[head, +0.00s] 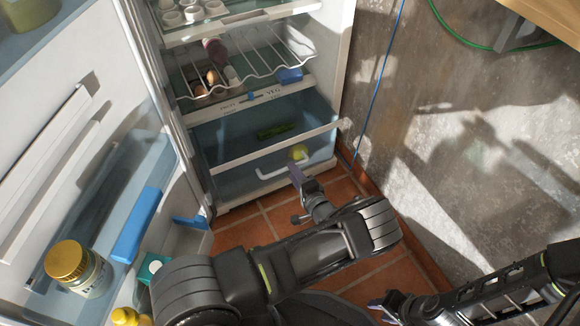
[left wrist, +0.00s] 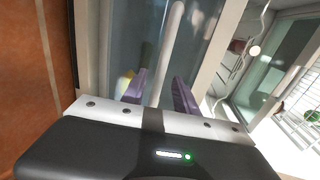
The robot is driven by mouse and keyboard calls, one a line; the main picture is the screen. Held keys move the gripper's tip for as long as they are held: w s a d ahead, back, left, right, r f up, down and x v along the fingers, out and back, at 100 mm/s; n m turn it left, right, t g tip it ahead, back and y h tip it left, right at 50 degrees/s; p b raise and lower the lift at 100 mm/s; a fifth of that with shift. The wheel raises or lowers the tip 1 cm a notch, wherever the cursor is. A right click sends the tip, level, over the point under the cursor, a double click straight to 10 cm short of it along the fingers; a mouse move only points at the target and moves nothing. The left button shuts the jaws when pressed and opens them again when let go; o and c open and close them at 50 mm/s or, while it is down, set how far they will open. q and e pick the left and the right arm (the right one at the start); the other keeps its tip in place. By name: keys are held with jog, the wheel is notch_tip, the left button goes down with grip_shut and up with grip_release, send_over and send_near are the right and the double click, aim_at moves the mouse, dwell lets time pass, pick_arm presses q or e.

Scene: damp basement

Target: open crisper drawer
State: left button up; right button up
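The crisper drawer (head: 235,181) is the clear bluish bin with a white top rim at the bottom of the open fridge. It looks shut, and a green item and a yellow-green item show inside. Its pale handle (head: 270,174) runs across the front; in the left wrist view the handle (left wrist: 172,45) is a white bar running down between my fingers. My left gripper (head: 296,174) is at the right part of the handle; its purple fingers (left wrist: 160,92) are apart. I cannot tell whether they touch the handle. My right gripper (head: 384,308) is low at the right, away from the fridge; its finger opening is unclear.
The open fridge door (head: 75,130) stands at the left, with a gold-lidded jar (head: 78,268) in its shelf. A wire rack (head: 250,65) with eggs and a bottle is above the drawer. A concrete wall (head: 480,150) stands at the right. Tiled floor (head: 245,232) lies before the fridge.

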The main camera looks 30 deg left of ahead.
pick_arm(q)
jog(key=v, duration=0.4)
jog(key=shift+p, duration=0.3)
